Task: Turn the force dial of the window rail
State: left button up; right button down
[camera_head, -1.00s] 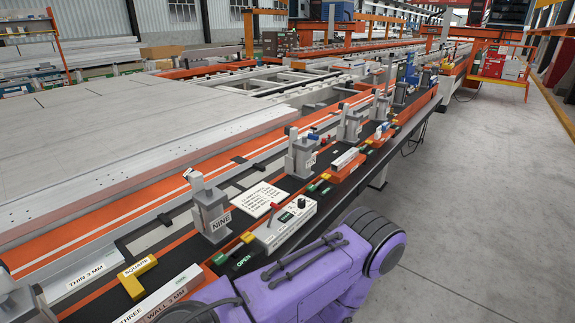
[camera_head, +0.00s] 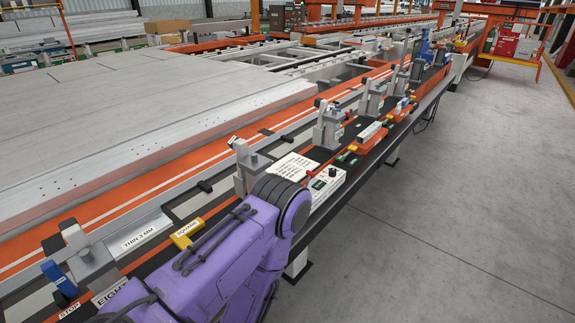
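The window rail (camera_head: 357,174) is a long dark and orange bench edge running from lower left to upper right. On it sits a white control box (camera_head: 327,187) with a red-topped lever and a dark round knob (camera_head: 318,184), which looks like the force dial. A purple arm of mine rises from the bottom and covers the box's near left side. No gripper fingers show in view, so I cannot see either gripper at the dial.
Grey clamp posts (camera_head: 328,126) stand along the rail. A white text card (camera_head: 292,166) lies left of the box. A yellow SQUARE block (camera_head: 187,233) and a blue-handled STOP piece (camera_head: 59,278) are at lower left. The floor at right is clear.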

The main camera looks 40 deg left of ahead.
aim_at(332, 171)
jog(key=u, duration=0.1)
jog(key=i, duration=0.95)
